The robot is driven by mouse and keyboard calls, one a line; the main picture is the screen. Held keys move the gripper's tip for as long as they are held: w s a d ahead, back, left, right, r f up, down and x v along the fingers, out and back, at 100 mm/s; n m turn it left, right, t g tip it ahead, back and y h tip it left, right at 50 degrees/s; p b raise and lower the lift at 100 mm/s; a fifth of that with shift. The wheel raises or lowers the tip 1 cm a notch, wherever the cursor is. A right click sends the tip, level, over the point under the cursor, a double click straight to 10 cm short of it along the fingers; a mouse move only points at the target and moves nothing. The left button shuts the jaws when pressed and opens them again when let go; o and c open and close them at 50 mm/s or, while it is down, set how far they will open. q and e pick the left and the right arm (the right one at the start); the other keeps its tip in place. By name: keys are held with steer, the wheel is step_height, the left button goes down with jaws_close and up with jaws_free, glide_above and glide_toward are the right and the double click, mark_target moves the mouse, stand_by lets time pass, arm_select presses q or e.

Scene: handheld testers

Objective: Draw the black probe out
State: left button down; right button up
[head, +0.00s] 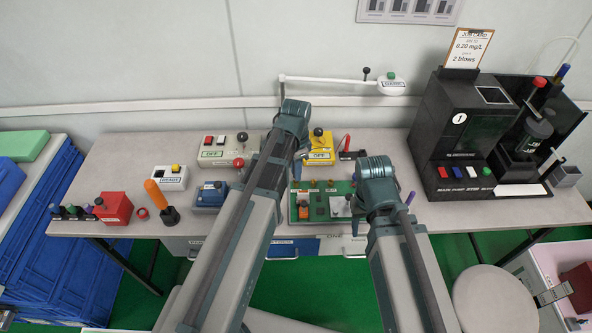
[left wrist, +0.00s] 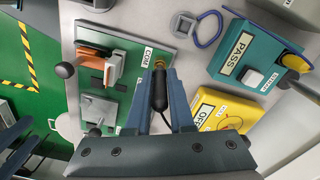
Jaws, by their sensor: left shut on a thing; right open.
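The black probe (left wrist: 158,92) stands between the fingers of my left gripper (left wrist: 158,76) in the left wrist view. Its tip end meets a brass-coloured socket (left wrist: 159,62) beside the COM label on the green board (left wrist: 146,28). How deep it sits in the socket I cannot tell. In the head view the green board (head: 320,187) lies between my two arms, and my left wrist hides the probe. My left gripper is shut on the probe.
A yellow OFF box (left wrist: 207,103) and a teal PASS tester (left wrist: 232,49) stand close to my left gripper. A red probe (head: 347,142) is just right of the yellow box. A large black machine (head: 452,135) fills the table's right side.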

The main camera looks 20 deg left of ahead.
arm_select(q)
steer(key=shift+r+p, duration=1.6)
steer(key=shift+r, duration=0.15)
